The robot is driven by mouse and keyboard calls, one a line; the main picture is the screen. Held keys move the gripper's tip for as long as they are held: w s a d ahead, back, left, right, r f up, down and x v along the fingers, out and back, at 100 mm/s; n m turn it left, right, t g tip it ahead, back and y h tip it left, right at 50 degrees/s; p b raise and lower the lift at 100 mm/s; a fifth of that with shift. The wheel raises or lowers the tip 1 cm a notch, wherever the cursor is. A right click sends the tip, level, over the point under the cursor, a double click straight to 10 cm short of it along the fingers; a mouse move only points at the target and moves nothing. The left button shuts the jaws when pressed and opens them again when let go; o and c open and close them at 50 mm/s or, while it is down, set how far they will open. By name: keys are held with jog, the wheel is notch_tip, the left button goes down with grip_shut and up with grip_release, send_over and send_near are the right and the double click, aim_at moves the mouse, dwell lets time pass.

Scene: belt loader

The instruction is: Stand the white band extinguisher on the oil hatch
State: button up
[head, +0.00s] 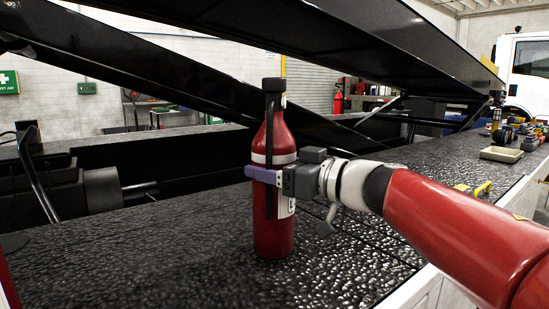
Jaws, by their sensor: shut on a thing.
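The white band extinguisher (273,220) is a red bottle with a white band near its shoulder, a black top and a black hose down its front. It is upright near the middle of the head view. My gripper (264,175) is shut on it just below the white band, coming from the right, with a purple finger across its front. Its base is at or just above the black textured deck; I cannot tell if it touches. Thin seam lines in the deck (372,240), right of the bottle and partly behind my arm, may outline the oil hatch, but no label shows.
Black sloping conveyor beams (190,90) cross behind and above the extinguisher. A dark motor-like unit (70,195) stands at the left. A beige tray (501,154), a yellow-handled tool (481,189) and several small items lie on the deck at the right. The front deck is clear.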

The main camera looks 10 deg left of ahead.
jog(key=shift+r, duration=0.1)
jog(key=o, duration=1.8)
jog(key=shift+f, duration=0.2)
jog(key=shift+c, duration=0.2)
jog(key=shift+r, duration=0.1)
jog(key=shift+d, duration=0.2)
jog(key=v, duration=1.1)
jog(key=shift+s+d, duration=0.2)
jog(key=shift+d, duration=0.15)
